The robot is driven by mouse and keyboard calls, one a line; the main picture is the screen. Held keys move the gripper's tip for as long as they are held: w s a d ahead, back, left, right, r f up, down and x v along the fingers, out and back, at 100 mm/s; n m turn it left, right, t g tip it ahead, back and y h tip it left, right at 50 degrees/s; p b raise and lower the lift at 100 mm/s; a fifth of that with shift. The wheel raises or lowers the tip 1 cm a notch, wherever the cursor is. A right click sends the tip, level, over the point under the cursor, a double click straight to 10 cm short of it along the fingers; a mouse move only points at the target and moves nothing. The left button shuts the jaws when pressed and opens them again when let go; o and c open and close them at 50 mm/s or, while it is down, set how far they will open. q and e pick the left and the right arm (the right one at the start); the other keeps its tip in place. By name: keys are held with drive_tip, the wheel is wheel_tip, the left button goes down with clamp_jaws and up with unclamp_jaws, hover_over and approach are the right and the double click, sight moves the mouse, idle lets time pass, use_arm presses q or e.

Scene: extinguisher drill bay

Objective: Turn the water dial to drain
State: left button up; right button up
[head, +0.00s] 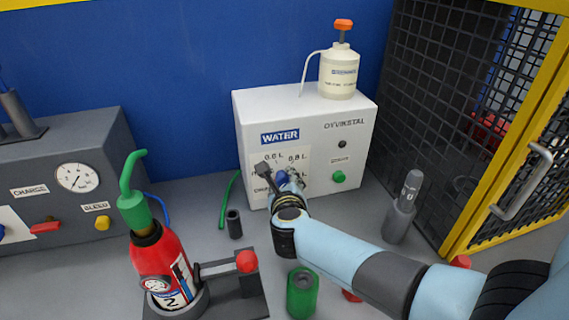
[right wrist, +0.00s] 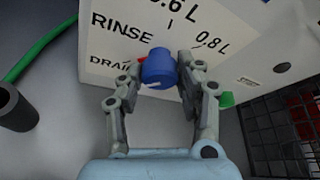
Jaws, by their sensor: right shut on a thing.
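The water dial is a blue knob (right wrist: 159,68) on the white front panel of the water box (head: 247,125); it also shows small in the head view (head: 281,177). Labels RINSE, DRAIN, 0.8 L and a partly cut-off 0.6 L stand around it. A bit of red shows at the knob's left edge, near RINSE and DRAIN; the exact setting is hard to read. My right gripper (right wrist: 160,65) has one finger on each side of the knob and is shut on it. DRAIN is partly covered by a finger. My left gripper is not in view.
A white pump bottle (head: 339,75) stands on the water box. A green button (head: 339,177) sits right of the dial. A red extinguisher (head: 165,262) stands at front left, a grey charge box (head: 90,145) behind it. A black mesh cage (head: 440,100) bounds the right.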

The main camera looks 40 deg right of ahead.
idle(0.4)
drive_tip(key=o, duration=1.1)
drive_tip(key=shift+o, duration=0.2)
drive_tip(key=v, duration=1.2)
